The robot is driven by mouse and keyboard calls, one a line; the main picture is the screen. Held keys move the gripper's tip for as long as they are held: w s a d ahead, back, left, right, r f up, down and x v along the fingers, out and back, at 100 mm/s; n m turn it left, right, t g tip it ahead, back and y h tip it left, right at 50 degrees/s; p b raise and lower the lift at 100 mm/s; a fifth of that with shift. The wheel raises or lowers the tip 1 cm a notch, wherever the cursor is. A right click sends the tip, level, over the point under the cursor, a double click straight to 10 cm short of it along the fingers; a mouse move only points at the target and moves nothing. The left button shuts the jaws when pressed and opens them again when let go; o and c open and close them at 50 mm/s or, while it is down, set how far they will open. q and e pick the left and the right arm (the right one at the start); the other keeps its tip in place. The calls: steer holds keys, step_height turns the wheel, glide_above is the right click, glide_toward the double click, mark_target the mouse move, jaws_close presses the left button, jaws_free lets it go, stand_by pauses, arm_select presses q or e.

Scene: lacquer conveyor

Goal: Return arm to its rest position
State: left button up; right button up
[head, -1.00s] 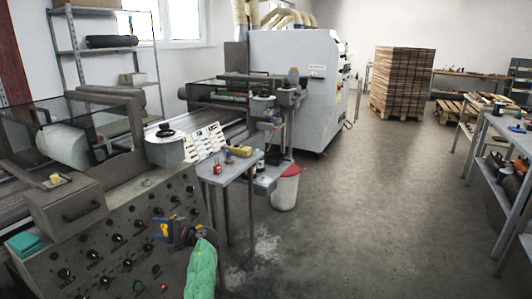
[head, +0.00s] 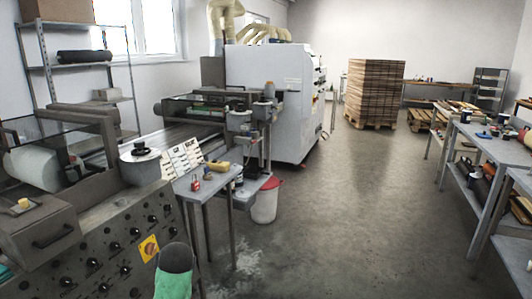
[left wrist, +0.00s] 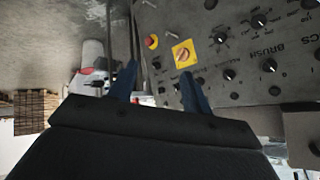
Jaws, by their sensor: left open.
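My left arm shows at the bottom of the head view as a dark rounded end over a green sleeve; its gripper is hidden there. In the left wrist view my left gripper (left wrist: 160,88) has two blue fingers spread apart with nothing between them. Beyond them is the grey control panel (left wrist: 238,40) with black knobs. A yellow square switch (left wrist: 184,54) and a red button (left wrist: 151,42) show past the fingertips. The yellow switch also shows in the head view (head: 149,248), just above and left of my arm. My right gripper is in neither view.
A small metal table (head: 205,184) with jars stands beside the machine, a white bin (head: 264,203) at its right. A large white machine (head: 270,95) and a stack of boards (head: 374,90) stand behind. Benches (head: 505,150) line the right. The middle floor (head: 350,210) is clear.

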arm_select(q)
steer(key=s+d+f+m+h+p, duration=0.1)
steer(key=s+d+f+h, duration=0.1)
steer(key=s+d, duration=0.35)
steer(key=s+d+f+m+g+h+p, duration=0.1)
steer(key=s+d+f+h, duration=0.15)
steer(key=s, duration=0.65)
steer(key=s+d+f+m+h+p, duration=0.1)
steer(key=s+d, duration=0.4)
steer(key=s, duration=0.2)
steer(key=s+f+g+p, duration=0.1)
steer(key=s+f, duration=0.3)
steer(key=s, duration=0.7)
steer(key=s+d+f+g+p, duration=0.1)
steer(key=s+f+g, duration=0.2)
steer(key=s, duration=0.8)
step_height(320, 180, down, 2)
steer(key=shift+s+d+f+m+g, duration=0.2)
steer(key=shift+s+f+m+g, duration=0.1)
steer(key=shift+s+g, duration=0.1)
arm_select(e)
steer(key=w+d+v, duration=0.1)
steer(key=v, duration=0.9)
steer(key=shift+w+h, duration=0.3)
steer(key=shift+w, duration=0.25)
arm_select(q)
steer(key=shift+h, duration=0.25)
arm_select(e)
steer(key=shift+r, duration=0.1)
